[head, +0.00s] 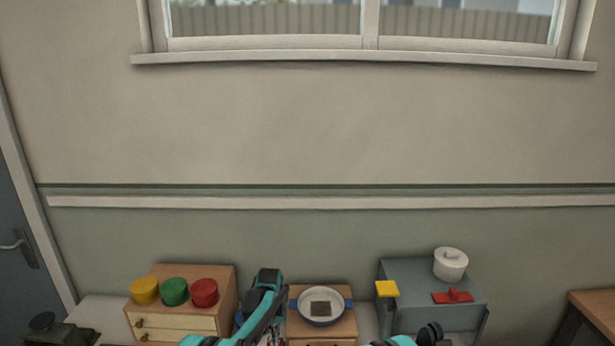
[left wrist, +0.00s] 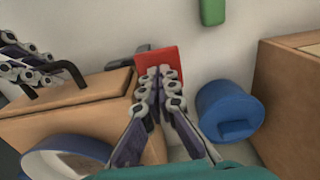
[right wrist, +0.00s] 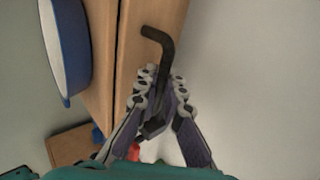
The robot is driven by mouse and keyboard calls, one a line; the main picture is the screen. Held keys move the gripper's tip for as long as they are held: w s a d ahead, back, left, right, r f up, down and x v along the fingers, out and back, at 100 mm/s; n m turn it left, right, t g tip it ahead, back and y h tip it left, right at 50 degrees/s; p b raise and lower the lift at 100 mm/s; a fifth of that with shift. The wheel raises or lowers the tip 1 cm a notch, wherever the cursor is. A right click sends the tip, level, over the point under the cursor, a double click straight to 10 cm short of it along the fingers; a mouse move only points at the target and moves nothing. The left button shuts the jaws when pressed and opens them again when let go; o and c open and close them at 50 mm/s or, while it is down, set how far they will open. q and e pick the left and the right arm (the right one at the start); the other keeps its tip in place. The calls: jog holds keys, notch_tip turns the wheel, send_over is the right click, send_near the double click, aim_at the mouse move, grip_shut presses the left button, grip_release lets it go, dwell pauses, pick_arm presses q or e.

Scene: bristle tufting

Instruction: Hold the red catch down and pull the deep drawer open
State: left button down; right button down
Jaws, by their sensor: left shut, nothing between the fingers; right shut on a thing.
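The red catch (left wrist: 172,60) is a red plate by the edge of the small wooden cabinet (left wrist: 52,132). My left gripper (left wrist: 158,76) is shut and empty, its fingertips at the catch and seeming to touch it. How far the catch is pressed I cannot tell. The dark bent handle (right wrist: 160,42) stands out from the wooden drawer front (right wrist: 150,15). My right gripper (right wrist: 158,90) is shut on this handle. A thin dark seam runs beside the drawer front, which looks shut or nearly so. In the head view both fingertip pairs are hidden or cut off.
A white pan with blue handles (head: 321,305) stands on the small cabinet. A blue cylinder (left wrist: 229,110) stands beside it. A wooden cabinet with yellow, green and red round lids (head: 204,292) is at left, a grey box with a white pot (head: 450,264) at right.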

jog(key=shift+s, duration=2.15)
jog(key=c, duration=1.4)
grip_release()
jog(key=shift+o, duration=0.2)
jog(key=v, duration=0.8)
pick_arm(q)
notch_tip(320, 180, up, 9)
